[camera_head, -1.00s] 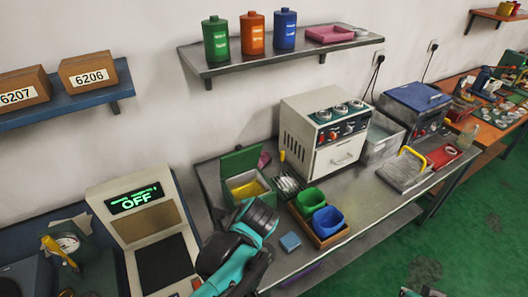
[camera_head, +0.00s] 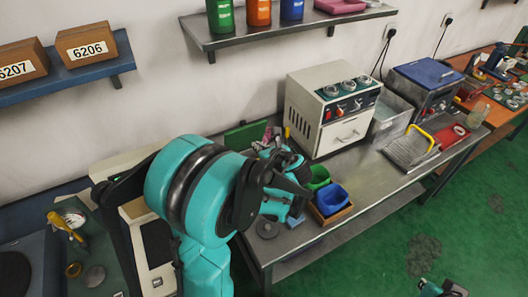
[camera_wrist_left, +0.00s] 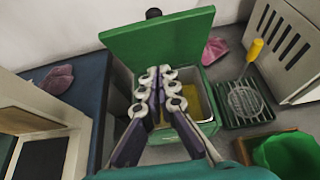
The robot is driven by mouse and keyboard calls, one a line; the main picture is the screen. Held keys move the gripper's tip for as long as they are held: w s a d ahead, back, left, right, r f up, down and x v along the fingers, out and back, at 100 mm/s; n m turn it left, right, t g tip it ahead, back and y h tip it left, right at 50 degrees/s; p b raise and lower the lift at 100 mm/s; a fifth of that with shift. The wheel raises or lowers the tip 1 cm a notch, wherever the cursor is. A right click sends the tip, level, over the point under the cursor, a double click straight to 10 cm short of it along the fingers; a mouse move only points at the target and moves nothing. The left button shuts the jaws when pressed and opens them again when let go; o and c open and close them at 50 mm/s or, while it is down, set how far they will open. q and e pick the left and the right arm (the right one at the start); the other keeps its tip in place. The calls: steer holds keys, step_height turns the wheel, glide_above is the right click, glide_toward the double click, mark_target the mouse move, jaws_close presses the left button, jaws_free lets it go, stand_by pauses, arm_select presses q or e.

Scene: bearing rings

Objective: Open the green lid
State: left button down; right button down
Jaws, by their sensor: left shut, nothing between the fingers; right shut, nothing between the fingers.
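The green lid (camera_wrist_left: 155,38) is raised at the back of its green box in the left wrist view, leaving the box (camera_wrist_left: 203,140) open with yellow visible inside. In the head view the lid (camera_head: 245,135) stands up behind my left arm, which hides the box. My left gripper (camera_wrist_left: 164,88) is shut and empty, its fingers over the box opening and in front of the lid. I cannot tell whether the fingers touch the lid. My right gripper (camera_head: 440,288) is shut at the bottom right edge of the head view, far from the box and partly cut off.
The metal bench (camera_head: 378,185) has free room at right.

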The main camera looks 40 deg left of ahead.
mark_target(243, 124)
arm_select(q)
steer(key=a, duration=0.1)
steer(key=w+a, duration=0.1)
steer(key=a, duration=0.1)
steer(key=w+a, duration=0.1)
steer(key=shift+w+a+f+b, duration=0.15)
steer(key=shift+w+a+b, duration=0.1)
steer(key=shift+a+b, duration=0.15)
steer(key=shift+w+a+r, duration=0.2)
steer(key=shift+a, duration=0.2)
steer(key=shift+a+r+p, duration=0.15)
steer(key=shift+r+p, duration=0.05)
steer(key=shift+p, duration=0.1)
steer(key=a+p, duration=0.1)
steer(key=w+a+r+h+p, duration=0.1)
steer(key=a+g+h+p, duration=0.1)
steer(key=shift+w+a+r, duration=0.2)
steer(key=shift+w, duration=0.2)
steer(key=shift+w+a, duration=0.15)
